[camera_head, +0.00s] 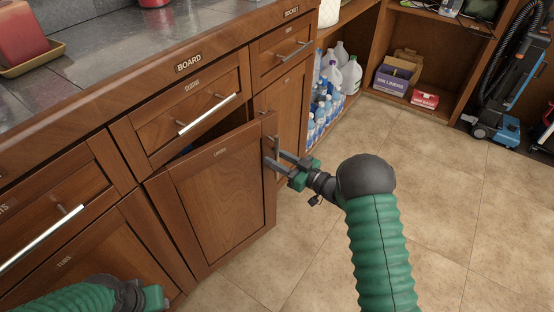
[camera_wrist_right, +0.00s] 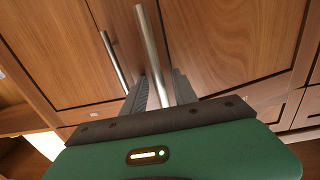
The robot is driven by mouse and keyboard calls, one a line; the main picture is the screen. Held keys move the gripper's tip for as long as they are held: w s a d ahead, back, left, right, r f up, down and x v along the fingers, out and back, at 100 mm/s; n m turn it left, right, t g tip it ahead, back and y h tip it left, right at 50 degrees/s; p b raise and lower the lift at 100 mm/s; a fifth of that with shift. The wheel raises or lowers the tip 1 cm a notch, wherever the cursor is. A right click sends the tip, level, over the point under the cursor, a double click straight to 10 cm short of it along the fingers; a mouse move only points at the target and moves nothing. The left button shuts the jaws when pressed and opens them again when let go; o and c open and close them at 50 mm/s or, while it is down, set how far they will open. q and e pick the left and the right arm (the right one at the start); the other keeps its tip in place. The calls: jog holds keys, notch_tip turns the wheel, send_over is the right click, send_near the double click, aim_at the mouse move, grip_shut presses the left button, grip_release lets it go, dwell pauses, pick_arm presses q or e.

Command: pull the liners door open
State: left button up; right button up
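The liners door (camera_head: 215,200) is a brown wooden cupboard door with a small label near its top. It stands ajar, with a dark gap along its top and its right edge swung out from the cabinet. Its upright metal handle (camera_head: 277,148) is near the upper right corner. My right gripper (camera_head: 275,160) is at this handle. In the right wrist view the handle bar (camera_wrist_right: 150,45) runs between the two fingers (camera_wrist_right: 163,88), which look closed on it. My left gripper (camera_head: 154,296) is low at the left, apart from the door; its fingers do not show clearly.
A drawer with a long bar handle (camera_head: 207,114) sits just above the door. Another bar handle (camera_head: 38,240) juts out at the left. Bottles (camera_head: 325,100) and boxes (camera_head: 395,76) fill shelves behind. A blue vacuum cleaner (camera_head: 497,130) stands far right. The tiled floor (camera_head: 450,220) is clear.

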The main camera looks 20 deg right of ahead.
grip_shut()
dwell(1.2)
